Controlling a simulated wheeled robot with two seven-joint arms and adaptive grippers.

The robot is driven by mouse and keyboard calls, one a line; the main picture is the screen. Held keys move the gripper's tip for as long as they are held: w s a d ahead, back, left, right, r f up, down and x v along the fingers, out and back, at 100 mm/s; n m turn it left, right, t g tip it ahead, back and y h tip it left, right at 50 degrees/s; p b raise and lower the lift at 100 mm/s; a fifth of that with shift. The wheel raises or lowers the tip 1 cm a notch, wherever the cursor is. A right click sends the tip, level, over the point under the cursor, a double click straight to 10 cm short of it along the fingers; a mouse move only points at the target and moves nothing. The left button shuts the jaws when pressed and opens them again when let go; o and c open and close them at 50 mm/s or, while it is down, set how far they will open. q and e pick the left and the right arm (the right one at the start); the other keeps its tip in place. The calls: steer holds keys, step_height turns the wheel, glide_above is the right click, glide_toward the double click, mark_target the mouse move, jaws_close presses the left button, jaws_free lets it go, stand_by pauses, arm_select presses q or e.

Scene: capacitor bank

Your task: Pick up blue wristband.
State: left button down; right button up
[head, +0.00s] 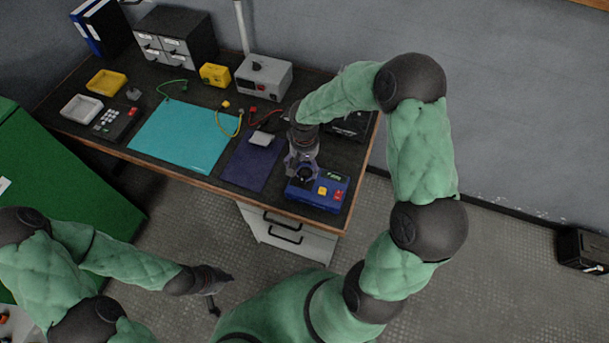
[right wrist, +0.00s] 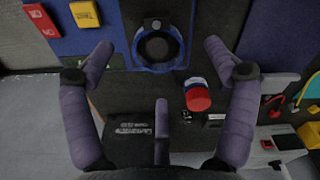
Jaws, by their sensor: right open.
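The blue wristband (right wrist: 178,50) is a blue ring with a dark inner rim, near the top middle of the right wrist view. In the head view a blue ring (head: 308,182) shows beside my right gripper, partly hidden by it. My right gripper (right wrist: 160,46) is open and empty, its purple-grey fingers on either side of the wristband and apart from it. In the head view it points down at the right end of the bench (head: 300,165). My left gripper (head: 221,292) hangs empty in front of the bench, its fingers spread.
A blue device (head: 318,190) with red and yellow buttons sits close to the wristband. A red-capped item (right wrist: 197,97) is beside the right gripper's fingers. A dark blue mat (head: 252,165) and cyan mat (head: 180,138) lie to the left. A grey box (head: 263,78) stands behind.

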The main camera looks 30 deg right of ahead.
mark_target(306, 172)
steer(key=f, duration=0.2)
steer(key=f+b, duration=0.1)
steer(key=f, duration=0.1)
steer(key=shift+s+d+f, duration=0.1)
steer(key=shift+s+d, duration=0.05)
steer(key=shift+s, duration=0.05)
steer(key=c, duration=1)
steer(key=shift+c, duration=0.2)
